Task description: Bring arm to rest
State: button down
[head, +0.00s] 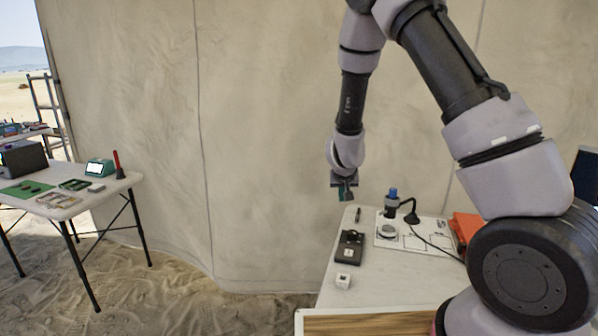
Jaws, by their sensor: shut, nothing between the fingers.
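My arm (445,75) rises from the lower right, bends at the top of the picture and hangs down over the far end of the near table. My gripper (346,195) points down at the end of it, shut and empty, above the table's far left corner. It is small in this view, and its fingertips look apart from everything on the table.
The near white table (325,285) holds a dark box (349,247), a white cube (342,281), a blue-topped device (392,203) and an orange item (465,228). A second table (110,186) stands left. Tent wall behind; sandy floor between is clear.

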jog(key=s+d+r+m+y, duration=0.15)
jog(key=s+r, duration=0.25)
jog(key=r, duration=0.8)
jog(key=s+d+r+y, duration=0.1)
jog(key=s+r+y, duration=0.3)
jog(key=r, duration=0.7)
jog(key=s+d+r, duration=0.2)
jog(key=s+r, duration=0.1)
jog(key=s, duration=0.4)
jog(key=s+d+r+m+h, duration=0.1)
jog(key=s+d+r, duration=0.1)
jog(key=s+r, duration=0.2)
jog(key=s+d+r+h, duration=0.1)
jog(key=s+d+r, duration=0.2)
jog(key=s, duration=0.7)
jog(key=shift+s+r+m+t, duration=0.2)
jog(key=shift+s+m+t, duration=0.15)
jog(key=shift+t, duration=0.05)
